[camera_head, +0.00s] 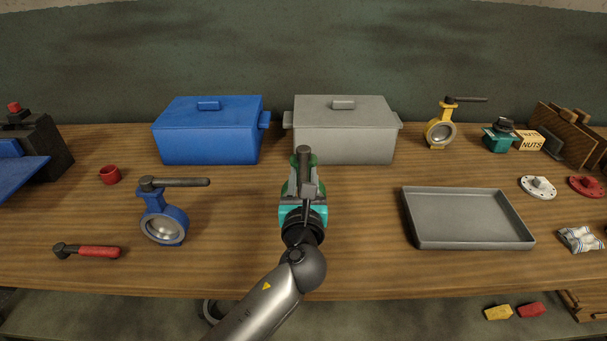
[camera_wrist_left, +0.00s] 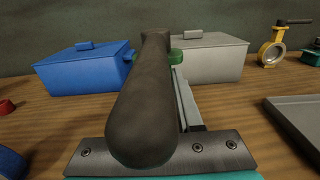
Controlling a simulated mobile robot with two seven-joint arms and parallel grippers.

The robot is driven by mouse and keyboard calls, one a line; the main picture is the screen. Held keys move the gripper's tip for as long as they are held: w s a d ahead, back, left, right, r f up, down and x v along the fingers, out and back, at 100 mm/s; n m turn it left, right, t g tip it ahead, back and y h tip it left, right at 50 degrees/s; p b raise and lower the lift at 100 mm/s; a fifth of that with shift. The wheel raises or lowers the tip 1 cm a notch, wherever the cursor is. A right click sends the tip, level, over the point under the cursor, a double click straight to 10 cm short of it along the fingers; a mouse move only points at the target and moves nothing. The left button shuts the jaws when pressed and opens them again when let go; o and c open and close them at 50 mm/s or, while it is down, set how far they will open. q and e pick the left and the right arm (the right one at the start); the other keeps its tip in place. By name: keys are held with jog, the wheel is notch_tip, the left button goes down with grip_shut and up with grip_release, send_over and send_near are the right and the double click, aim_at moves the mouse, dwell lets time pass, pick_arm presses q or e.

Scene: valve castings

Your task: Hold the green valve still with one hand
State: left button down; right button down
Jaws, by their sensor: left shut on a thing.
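The green valve (camera_head: 290,187) stands in the middle of the bench, in front of the grey lidded box. Its long dark handle (camera_head: 305,165) points toward me and hides much of the body. In the left wrist view the dark handle (camera_wrist_left: 145,105) fills the middle, with bits of the green valve (camera_wrist_left: 177,55) showing behind it. My left gripper (camera_head: 303,190) reaches in from the bottom and is shut on the green valve. The handle and wrist hide the exact contact. My right gripper is not in view.
A blue valve (camera_head: 163,222) and a red-handled tool (camera_head: 90,251) are on the left. A grey tray (camera_head: 408,222) lies on the right. A blue box (camera_head: 210,138) and a grey box (camera_head: 345,138) stand behind. A yellow valve (camera_head: 437,133) is at the back right.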

pick_arm(q)
jog(key=shift+f+b, duration=1.25)
jog(key=shift+f, duration=0.45)
dwell(0.6)
